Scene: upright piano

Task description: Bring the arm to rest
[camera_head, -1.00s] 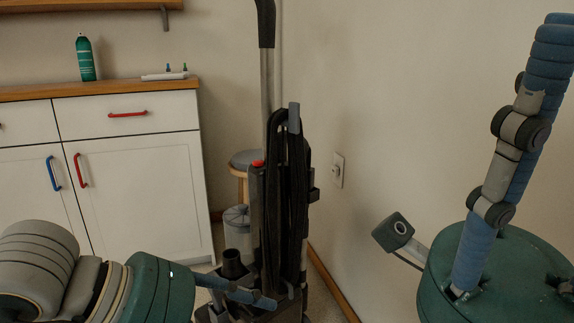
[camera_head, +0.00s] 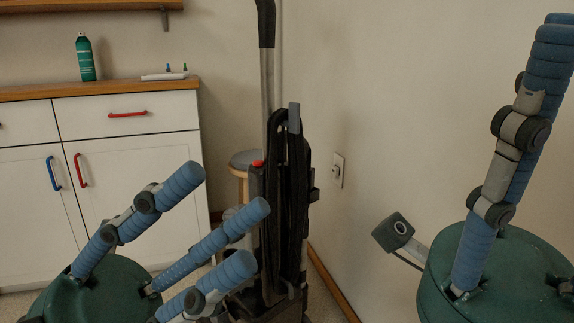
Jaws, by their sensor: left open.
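My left gripper (camera_head: 228,215) is at the lower left, with a green palm and blue padded fingers spread apart. It is open, nothing shows between its fingers, and they point up and to the right. They overlap the view of the white cabinet and the lower part of the vacuum cleaner. My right gripper (camera_head: 490,225) is at the right edge, with a green body and one long blue finger pointing up. Its other fingers are out of the picture or hidden, so its opening cannot be told.
A black upright vacuum cleaner (camera_head: 285,190) stands in the middle by the wall, with a stool (camera_head: 243,160) behind it. A white cabinet (camera_head: 150,165) at the left carries a green spray can (camera_head: 85,58). A wall outlet (camera_head: 337,170) is right of the vacuum.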

